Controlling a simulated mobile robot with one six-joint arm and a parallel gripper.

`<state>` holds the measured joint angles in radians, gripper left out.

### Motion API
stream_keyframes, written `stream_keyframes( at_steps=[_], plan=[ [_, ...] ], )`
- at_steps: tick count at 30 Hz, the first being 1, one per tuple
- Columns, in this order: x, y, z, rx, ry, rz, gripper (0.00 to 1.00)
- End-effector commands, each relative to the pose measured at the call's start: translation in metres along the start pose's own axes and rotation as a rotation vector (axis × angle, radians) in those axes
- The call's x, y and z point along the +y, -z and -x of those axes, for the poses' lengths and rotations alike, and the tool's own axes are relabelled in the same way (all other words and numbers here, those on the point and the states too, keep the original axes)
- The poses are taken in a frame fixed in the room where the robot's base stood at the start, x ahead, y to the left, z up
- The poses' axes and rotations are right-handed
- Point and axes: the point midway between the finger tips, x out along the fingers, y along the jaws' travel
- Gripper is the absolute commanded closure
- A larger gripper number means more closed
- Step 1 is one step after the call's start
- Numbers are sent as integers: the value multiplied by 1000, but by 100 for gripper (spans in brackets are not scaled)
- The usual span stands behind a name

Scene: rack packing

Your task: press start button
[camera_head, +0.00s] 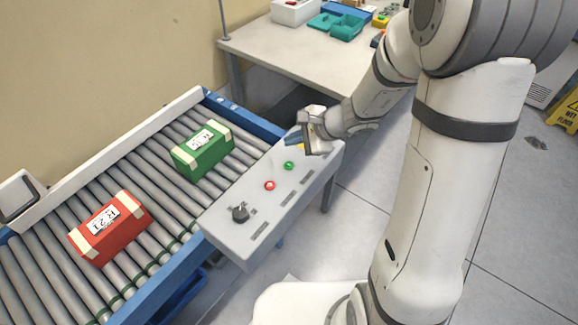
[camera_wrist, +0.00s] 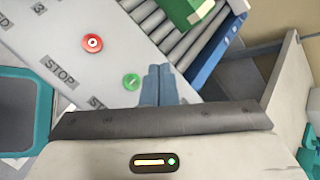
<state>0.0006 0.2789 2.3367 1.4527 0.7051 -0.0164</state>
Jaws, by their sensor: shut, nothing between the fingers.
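The sloping grey control panel (camera_head: 222,232) carries a green button (camera_head: 289,165), a red button (camera_head: 269,185) and a dark knob (camera_head: 240,213). A bit of yellow on the panel's far end is partly hidden by my gripper (camera_head: 291,140). In the wrist view the green button (camera_wrist: 132,81) lies just left of the tips of my shut, empty gripper (camera_wrist: 159,70). The red button (camera_wrist: 92,43) is farther up and left. The blue fingers sit close together; I cannot tell how high they are above the panel. Dark labels lie beside the buttons, one reading STOP.
A roller conveyor (camera_head: 157,247) runs along the panel's left side, bearing a green box (camera_head: 203,149) and a red box (camera_head: 110,227). A table (camera_head: 290,55) with teal bins (camera_head: 345,27) stands behind. A yellow wet-floor sign (camera_head: 567,108) is at the right.

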Motion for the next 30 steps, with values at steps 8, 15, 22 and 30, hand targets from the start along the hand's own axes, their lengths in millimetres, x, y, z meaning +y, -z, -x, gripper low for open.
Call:
stream_keyframes(
  at_steps=[8,15,22,30],
  plan=[
    [24,24,-32,1,-1,-3,100],
    [33,34,-46,1,2,-1,100],
    [33,34,-46,1,2,-1,100],
    [33,34,-45,1,2,-1,100]
  ],
)
